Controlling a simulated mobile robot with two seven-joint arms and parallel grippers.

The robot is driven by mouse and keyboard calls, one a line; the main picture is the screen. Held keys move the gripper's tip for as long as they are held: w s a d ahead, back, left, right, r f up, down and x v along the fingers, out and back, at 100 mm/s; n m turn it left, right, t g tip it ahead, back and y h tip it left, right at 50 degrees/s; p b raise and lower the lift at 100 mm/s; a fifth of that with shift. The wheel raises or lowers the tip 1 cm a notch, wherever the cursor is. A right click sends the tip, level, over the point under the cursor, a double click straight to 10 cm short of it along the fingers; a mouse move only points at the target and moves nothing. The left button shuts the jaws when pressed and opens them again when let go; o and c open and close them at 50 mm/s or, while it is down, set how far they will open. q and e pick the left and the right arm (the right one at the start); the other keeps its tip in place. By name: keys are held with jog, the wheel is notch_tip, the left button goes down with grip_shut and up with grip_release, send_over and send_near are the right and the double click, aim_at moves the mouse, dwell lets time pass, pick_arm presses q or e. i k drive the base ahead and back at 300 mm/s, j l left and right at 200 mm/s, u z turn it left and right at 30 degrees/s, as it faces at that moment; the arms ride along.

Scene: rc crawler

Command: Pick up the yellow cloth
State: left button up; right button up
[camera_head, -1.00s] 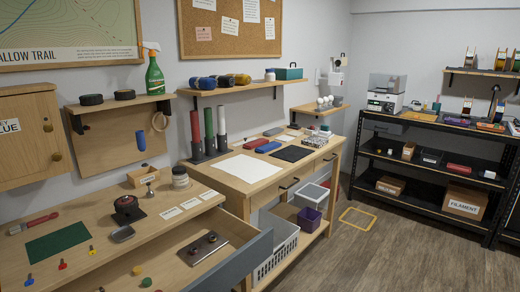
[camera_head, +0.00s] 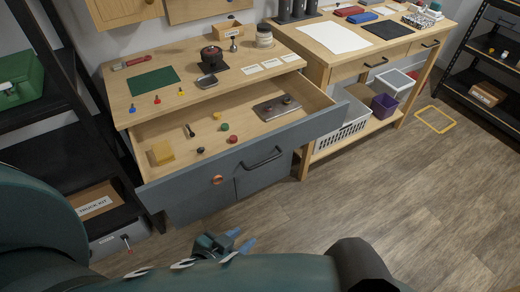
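A small yellow folded piece (camera_head: 160,153), which looks like the yellow cloth, lies at the left end inside the open drawer (camera_head: 250,152) of the left workbench. My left gripper (camera_head: 241,240) shows at the bottom centre, in front of and below the drawer. Its two blue fingertips are apart with nothing between them. It is well away from the yellow piece. My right gripper is not in view.
The drawer also holds several small knobs (camera_head: 225,127) and a metal plate (camera_head: 277,107). Its grey front (camera_head: 245,150) juts out over the floor. A black shelf with a truck kit box (camera_head: 95,200) stands at left.

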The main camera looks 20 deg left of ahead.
aim_at(164, 154)
jog(key=u, duration=1.5)
jog(key=i+z, duration=0.1)
jog(key=z, duration=0.3)
